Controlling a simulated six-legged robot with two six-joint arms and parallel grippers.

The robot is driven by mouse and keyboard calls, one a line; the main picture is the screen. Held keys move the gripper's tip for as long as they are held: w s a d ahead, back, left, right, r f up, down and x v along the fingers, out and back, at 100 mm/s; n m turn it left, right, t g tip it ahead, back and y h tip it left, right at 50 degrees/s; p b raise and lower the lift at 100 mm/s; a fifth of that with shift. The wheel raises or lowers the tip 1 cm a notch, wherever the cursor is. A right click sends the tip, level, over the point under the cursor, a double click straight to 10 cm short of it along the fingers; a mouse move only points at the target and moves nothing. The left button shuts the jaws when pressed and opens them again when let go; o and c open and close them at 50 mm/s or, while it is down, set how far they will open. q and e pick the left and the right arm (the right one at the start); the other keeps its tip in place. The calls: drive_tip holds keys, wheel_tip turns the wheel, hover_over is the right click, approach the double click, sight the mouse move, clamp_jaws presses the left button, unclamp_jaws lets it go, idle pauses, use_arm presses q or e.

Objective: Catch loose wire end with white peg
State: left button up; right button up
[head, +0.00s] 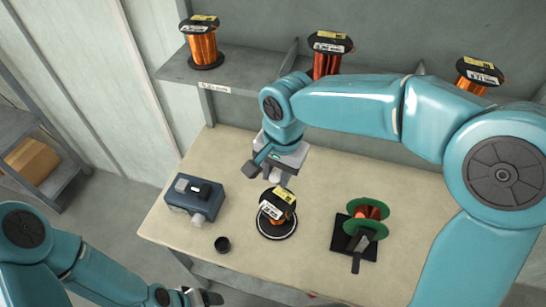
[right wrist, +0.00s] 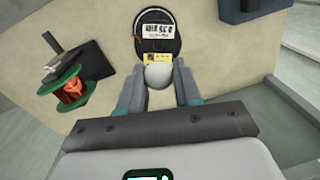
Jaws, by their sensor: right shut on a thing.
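My right gripper (head: 277,174) is above the table, just behind the spool of copper wire. It is shut on the white peg, whose rounded end shows between the fingers in the right wrist view (right wrist: 158,74). The spool (head: 277,205) stands on a round black base with a white ring and bears white and yellow labels. In the right wrist view it shows just beyond the peg (right wrist: 157,36). The copper-wound armature with green discs (head: 366,216) sits on a black stand to the right. My left gripper (head: 205,297) is low at the bottom edge; its jaws are unclear.
A blue-grey box (head: 183,207) with knobs stands at the table's left. A small black cup (head: 222,244) is near the front edge. Wire spools, one orange (head: 203,45) and one red (head: 327,62), stand on the back shelf (head: 232,68). The table (head: 300,262) is clear in front.

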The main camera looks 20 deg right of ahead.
drive_tip(key=shift+a+f+b, duration=0.15)
drive_tip(key=shift+f+b, duration=0.15)
wheel_tip(320, 180, down, 8)
drive_tip(key=b, duration=0.5)
drive_tip(key=shift+r+b, duration=0.25)
drive_tip(key=shift+b, duration=0.05)
drive_tip(key=shift+s, duration=0.15)
drive_tip(key=shift+r, duration=0.1)
idle(0.7)
